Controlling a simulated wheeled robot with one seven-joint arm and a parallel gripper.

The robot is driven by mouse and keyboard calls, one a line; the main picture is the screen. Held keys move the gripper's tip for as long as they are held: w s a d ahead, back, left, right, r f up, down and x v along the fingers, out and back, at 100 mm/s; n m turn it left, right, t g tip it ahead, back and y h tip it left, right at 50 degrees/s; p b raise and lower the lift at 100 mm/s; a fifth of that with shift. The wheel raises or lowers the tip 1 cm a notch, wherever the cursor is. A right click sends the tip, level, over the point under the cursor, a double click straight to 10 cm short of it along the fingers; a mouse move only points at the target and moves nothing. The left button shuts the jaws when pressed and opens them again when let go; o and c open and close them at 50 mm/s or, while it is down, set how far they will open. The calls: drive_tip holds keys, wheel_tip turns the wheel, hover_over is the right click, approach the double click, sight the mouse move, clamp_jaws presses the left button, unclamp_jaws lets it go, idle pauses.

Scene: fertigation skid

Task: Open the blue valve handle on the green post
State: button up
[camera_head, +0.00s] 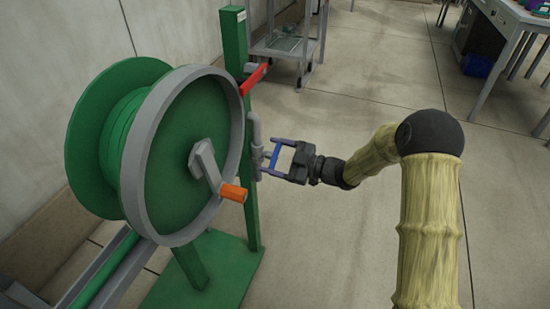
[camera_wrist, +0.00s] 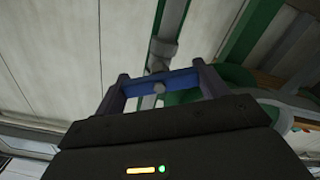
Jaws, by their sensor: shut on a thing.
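The green post (camera_head: 234,40) stands upright behind the hose reel, with a grey pipe (camera_head: 256,132) on its right side. The blue valve handle (camera_head: 275,159) is at the pipe, low on the post. My gripper (camera_head: 269,157) reaches it from the right, with one finger at each end of the handle. In the wrist view the blue handle (camera_wrist: 182,78) spans the gap between the fingers of my gripper (camera_wrist: 162,82), with a grey round hub (camera_wrist: 159,90) at its middle. My gripper is shut on the handle.
A green hose reel (camera_head: 185,160) with a grey rim and an orange crank grip (camera_head: 233,193) stands close left. A red handle (camera_head: 253,79) sits higher on the post. A grey cart (camera_head: 290,45) stands behind.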

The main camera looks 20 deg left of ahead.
drive_tip(key=n+b, duration=0.1)
drive_tip(key=n, duration=0.1)
drive_tip(key=n+b, duration=0.1)
drive_tip(key=shift+f+n, duration=0.3)
drive_tip(key=shift+n, duration=0.1)
drive_tip(key=n+b, duration=0.3)
drive_tip(key=shift+n, duration=0.3)
drive_tip(key=n+b, duration=0.3)
drive_tip(key=shift+f, duration=0.1)
drive_tip(key=shift+n+b, duration=0.8)
drive_tip(key=shift+n, duration=0.2)
drive_tip(key=shift+r, duration=0.2)
drive_tip(key=o, duration=1)
drive_tip(key=shift+d, duration=0.1)
